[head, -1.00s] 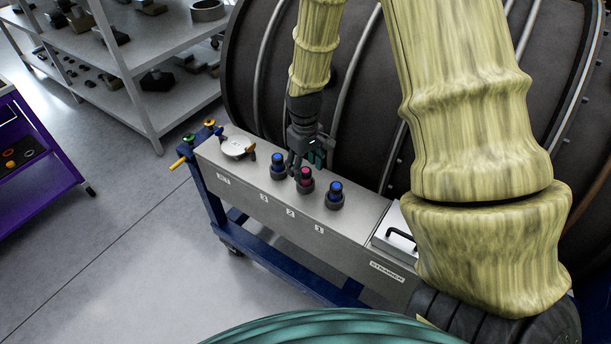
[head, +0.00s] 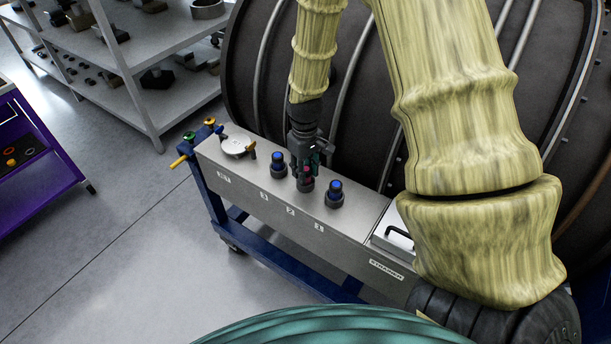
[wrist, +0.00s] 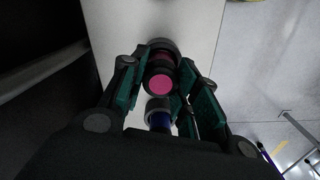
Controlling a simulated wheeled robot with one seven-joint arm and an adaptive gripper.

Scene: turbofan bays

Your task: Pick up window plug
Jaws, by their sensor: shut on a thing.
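A dark plug with a pink top (head: 307,185) stands upright in the grey bench top, in the middle of a row of three. My gripper (head: 306,172) points down over it and is shut on it. In the wrist view the pink top (wrist: 162,84) lies between the two green-padded fingers. A blue-topped plug (head: 278,164) stands to its left and another blue-topped plug (head: 335,193) to its right. One blue top also shows low in the wrist view (wrist: 159,121). The fingers partly hide the pink-topped plug in the head view.
The plugs stand on a long grey bench (head: 250,190) on a blue wheeled frame. A round white gauge (head: 237,146) lies at its left end, and a handled lid (head: 392,238) is at its right. A large dark engine casing (head: 262,60) rises close behind.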

